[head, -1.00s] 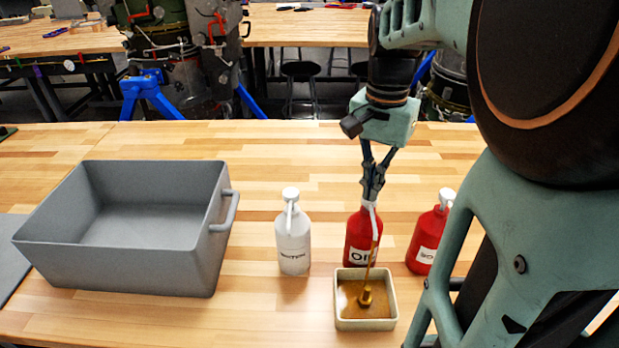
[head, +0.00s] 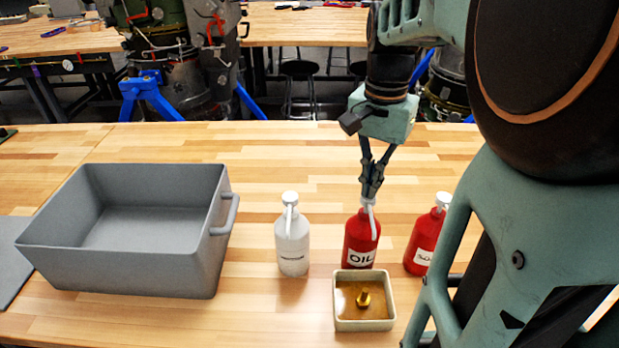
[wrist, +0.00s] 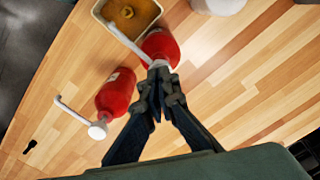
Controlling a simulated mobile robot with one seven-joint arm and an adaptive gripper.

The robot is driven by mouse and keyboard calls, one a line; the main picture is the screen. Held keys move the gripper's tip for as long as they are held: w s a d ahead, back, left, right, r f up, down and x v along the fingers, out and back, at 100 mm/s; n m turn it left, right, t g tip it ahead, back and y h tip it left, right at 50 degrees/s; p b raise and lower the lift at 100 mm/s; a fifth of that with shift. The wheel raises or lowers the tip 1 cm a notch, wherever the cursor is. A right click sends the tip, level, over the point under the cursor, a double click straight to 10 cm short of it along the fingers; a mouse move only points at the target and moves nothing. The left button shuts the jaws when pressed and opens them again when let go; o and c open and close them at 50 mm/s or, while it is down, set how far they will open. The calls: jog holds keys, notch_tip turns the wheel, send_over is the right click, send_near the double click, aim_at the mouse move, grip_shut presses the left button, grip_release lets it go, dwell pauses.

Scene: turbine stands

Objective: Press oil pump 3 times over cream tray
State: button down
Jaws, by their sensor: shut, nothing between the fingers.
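A red bottle labelled OIL (head: 360,243) stands upright behind the cream tray. Its white pump spout (head: 370,218) points toward the tray. My gripper (head: 371,190) is shut and empty, its fingertips at the top of the OIL bottle's pump head, which they partly hide. In the wrist view, my gripper (wrist: 158,72) is over the top of the OIL bottle (wrist: 165,48); I cannot tell whether it touches the pump. The square cream tray (head: 337,318) holds brown oil and a small brass fitting (head: 363,298). The tray also shows in the wrist view (wrist: 151,20).
A white pump bottle (head: 292,247) stands left of the OIL bottle. Another red pump bottle (head: 422,246) stands to the right, near my arm. A large grey bin (head: 140,262) is on the left. Bare tabletop lies behind the bottles.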

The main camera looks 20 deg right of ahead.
jog(key=shift+f, duration=0.1)
jog(key=shift+f+b, duration=0.8)
jog(key=shift+f, duration=0.2)
jog(key=shift+r, duration=0.1)
jog(key=shift+r+p, duration=1)
jog(key=shift+r, duration=0.15)
notch_tip(320, 180, up, 6)
jog(key=p, duration=0.5)
